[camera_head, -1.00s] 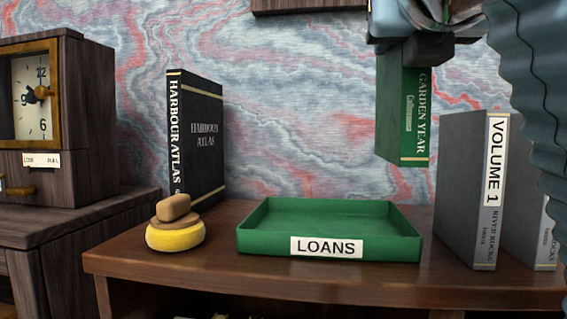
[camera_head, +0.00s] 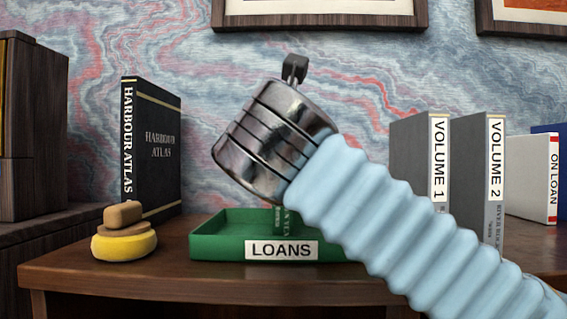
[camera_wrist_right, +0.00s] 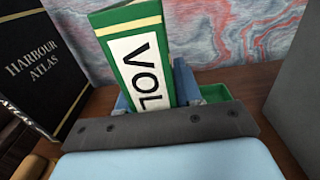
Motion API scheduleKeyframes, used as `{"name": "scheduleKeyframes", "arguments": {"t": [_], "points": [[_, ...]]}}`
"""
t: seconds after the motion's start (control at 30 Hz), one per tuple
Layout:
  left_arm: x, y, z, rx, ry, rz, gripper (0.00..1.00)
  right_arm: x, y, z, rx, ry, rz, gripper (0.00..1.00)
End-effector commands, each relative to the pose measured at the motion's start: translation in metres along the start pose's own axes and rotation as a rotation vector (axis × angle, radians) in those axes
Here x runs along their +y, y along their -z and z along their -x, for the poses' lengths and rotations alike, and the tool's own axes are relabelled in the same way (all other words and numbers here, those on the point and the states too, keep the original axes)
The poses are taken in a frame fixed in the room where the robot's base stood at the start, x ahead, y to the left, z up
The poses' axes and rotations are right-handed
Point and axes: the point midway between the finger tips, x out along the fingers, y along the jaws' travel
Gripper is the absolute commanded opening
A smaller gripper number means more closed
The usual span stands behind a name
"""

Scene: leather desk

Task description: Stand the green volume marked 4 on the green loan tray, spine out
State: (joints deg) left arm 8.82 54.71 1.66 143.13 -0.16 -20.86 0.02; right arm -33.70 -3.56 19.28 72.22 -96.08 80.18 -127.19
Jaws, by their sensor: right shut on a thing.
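The green volume (camera_wrist_right: 125,45) stands upright, slightly tilted in the right wrist view, its white label reading "VOL"; its number is hidden. My right gripper (camera_wrist_right: 155,95) is shut on it. In the head view only a strip of its lettered lower spine (camera_head: 286,222) shows below my right wrist, facing me, within the outline of the green loan tray (camera_head: 225,222). I cannot tell whether its base touches the tray floor. The tray, labelled LOANS, sits on the brown desk; a bit of it shows in the right wrist view (camera_wrist_right: 214,93). My right fingertips are hidden in the head view.
The black Harbour Atlas (camera_head: 155,150) stands left of the tray, behind a yellow round object with a brown knob (camera_head: 124,245). Grey Volume 1 (camera_head: 410,150) and Volume 2 (camera_head: 470,160) stand to the right, with a white ON LOAN book (camera_head: 528,175) beyond. My right arm covers the tray's right side.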

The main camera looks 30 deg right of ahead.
Motion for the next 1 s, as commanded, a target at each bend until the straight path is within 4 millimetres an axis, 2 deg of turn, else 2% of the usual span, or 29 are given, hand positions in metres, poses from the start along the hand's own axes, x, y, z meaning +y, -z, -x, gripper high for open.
{"name": "scheduleKeyframes", "arguments": {"t": [0.37,0.4,0.53,0.87,1.0], "points": [[0.000,0.000,-0.001,0.001,0.000,0.000,0.60,0.000,0.003,0.000,-0.003,0.000,0.001,0.00],[0.000,0.000,-0.001,0.001,0.000,0.000,0.60,0.000,0.003,0.000,0.000,0.000,0.002,0.39],[0.000,0.000,0.000,0.001,0.000,0.000,0.60,0.000,0.003,0.000,0.000,0.000,0.001,0.59],[0.000,0.000,0.001,0.001,0.000,0.000,0.60,0.000,-0.001,0.000,0.000,-0.001,0.000,0.60],[0.001,0.000,0.002,0.001,0.000,0.000,0.60,0.001,-0.001,0.018,-0.002,-0.003,0.001,0.60]]}}
